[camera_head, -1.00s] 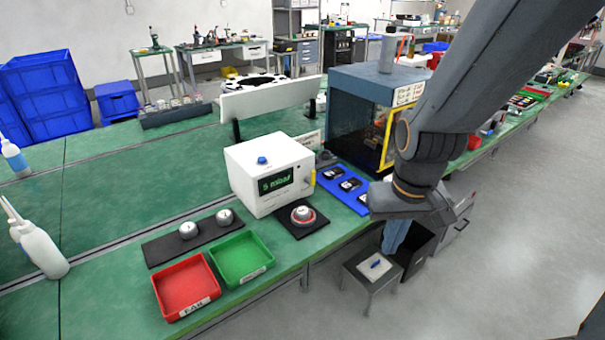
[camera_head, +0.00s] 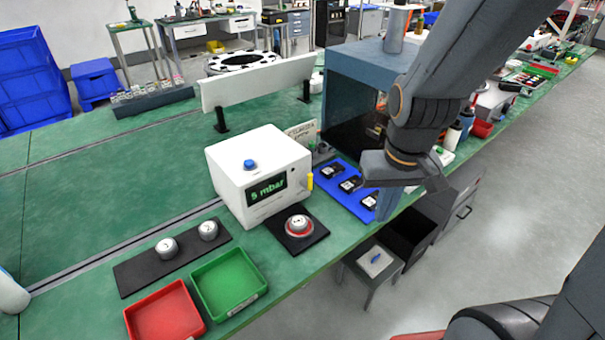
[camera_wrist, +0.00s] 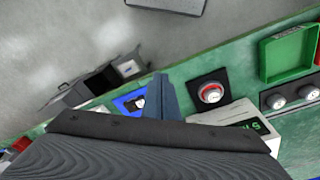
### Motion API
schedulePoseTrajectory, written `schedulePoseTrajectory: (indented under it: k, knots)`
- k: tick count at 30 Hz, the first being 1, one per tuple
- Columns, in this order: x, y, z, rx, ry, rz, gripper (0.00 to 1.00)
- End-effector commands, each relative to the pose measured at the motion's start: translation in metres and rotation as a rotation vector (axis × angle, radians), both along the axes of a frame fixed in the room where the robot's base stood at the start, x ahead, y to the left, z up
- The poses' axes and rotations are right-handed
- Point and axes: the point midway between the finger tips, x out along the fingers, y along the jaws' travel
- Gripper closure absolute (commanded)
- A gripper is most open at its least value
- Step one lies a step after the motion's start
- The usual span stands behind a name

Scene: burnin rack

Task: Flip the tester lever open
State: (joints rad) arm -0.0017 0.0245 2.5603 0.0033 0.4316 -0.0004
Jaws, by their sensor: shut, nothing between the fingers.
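The tester is a white box (camera_head: 258,165) with a blue button on top and a dark display reading about 5 mbar. Its yellow lever (camera_head: 309,181) stands upright at the right edge of its front. In the wrist view the tester (camera_wrist: 232,117) is partly hidden by my gripper; I cannot make out the lever there. My gripper (camera_head: 386,207) is shut and empty, pointing down to the right of the tester, apart from the lever, by the blue tray. Its fingers also show in the wrist view (camera_wrist: 161,88).
A round part with a red ring (camera_head: 298,226) sits on a black mat before the tester. A blue tray (camera_head: 339,194) holds several dark parts. Green (camera_head: 228,280) and red (camera_head: 160,318) trays stand front left. A blue-grey cabinet (camera_head: 352,72) stands behind my arm.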

Motion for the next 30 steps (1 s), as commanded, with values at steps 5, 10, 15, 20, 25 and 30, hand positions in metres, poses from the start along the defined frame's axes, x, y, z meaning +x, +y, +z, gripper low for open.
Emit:
schedulePoseTrajectory:
  k: [5,10,15,20,25,30]
  knots:
    - [0.013,0.016,0.000,-0.020,0.008,0.077,1.00]
    - [0.046,0.065,0.005,-0.097,0.025,0.293,1.00]
    - [0.077,0.125,0.020,-0.221,0.021,0.523,1.00]
    - [0.093,0.173,0.037,-0.328,-0.003,0.669,1.00]
    - [0.100,0.202,0.050,-0.395,-0.028,0.743,1.00]
    - [0.102,0.208,0.055,-0.412,-0.034,0.758,1.00]
